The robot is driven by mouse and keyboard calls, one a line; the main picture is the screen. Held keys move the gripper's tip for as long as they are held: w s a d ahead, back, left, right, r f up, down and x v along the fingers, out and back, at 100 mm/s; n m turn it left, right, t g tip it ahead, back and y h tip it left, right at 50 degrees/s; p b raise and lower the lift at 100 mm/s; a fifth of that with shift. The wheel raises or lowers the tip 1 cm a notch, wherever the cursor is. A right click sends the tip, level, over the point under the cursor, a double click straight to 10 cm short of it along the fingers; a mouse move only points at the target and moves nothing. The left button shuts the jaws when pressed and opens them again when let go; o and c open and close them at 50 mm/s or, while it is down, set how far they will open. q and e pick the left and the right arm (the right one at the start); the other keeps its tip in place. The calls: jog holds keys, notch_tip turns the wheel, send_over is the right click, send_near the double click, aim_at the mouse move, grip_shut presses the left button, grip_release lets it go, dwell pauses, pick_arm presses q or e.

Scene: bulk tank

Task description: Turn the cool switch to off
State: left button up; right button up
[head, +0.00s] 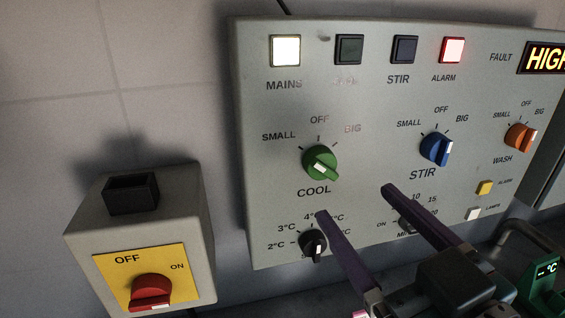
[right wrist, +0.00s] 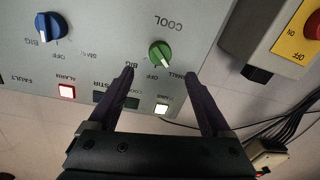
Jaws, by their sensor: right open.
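The cool switch is a green knob (head: 320,162) on the grey control panel, with SMALL, OFF and BIG printed above it. A white mark shows on its handle, which lies slanted; I cannot tell surely which setting it points to. My right gripper (head: 354,200) is open, its two dark fingers reaching up towards the panel, below and right of the green knob in the head view. In the right wrist view the green knob (right wrist: 160,52) is just beyond and between the fingertips (right wrist: 159,73), with no visible contact. My left gripper is not in view.
The blue stir knob (head: 436,149) and orange wash knob (head: 520,137) are to the right. A black temperature knob (head: 313,244) sits below, close to one finger. A box with a red switch (head: 151,291) stands at left. MAINS (head: 285,50) and ALARM (head: 452,50) lamps are lit.

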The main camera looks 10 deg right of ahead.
aim_at(328, 172)
jog(key=w, duration=0.6)
jog(key=w+a, duration=0.1)
jog(key=w, duration=0.1)
jog(key=shift+w, duration=0.4)
jog(key=shift+c, duration=0.3)
grip_shut()
jog(key=shift+m, duration=0.4)
jog(key=m, duration=0.4)
jog(key=shift+m, duration=0.3)
jog(key=shift+m+t, duration=0.3)
jog(key=shift+m, duration=2)
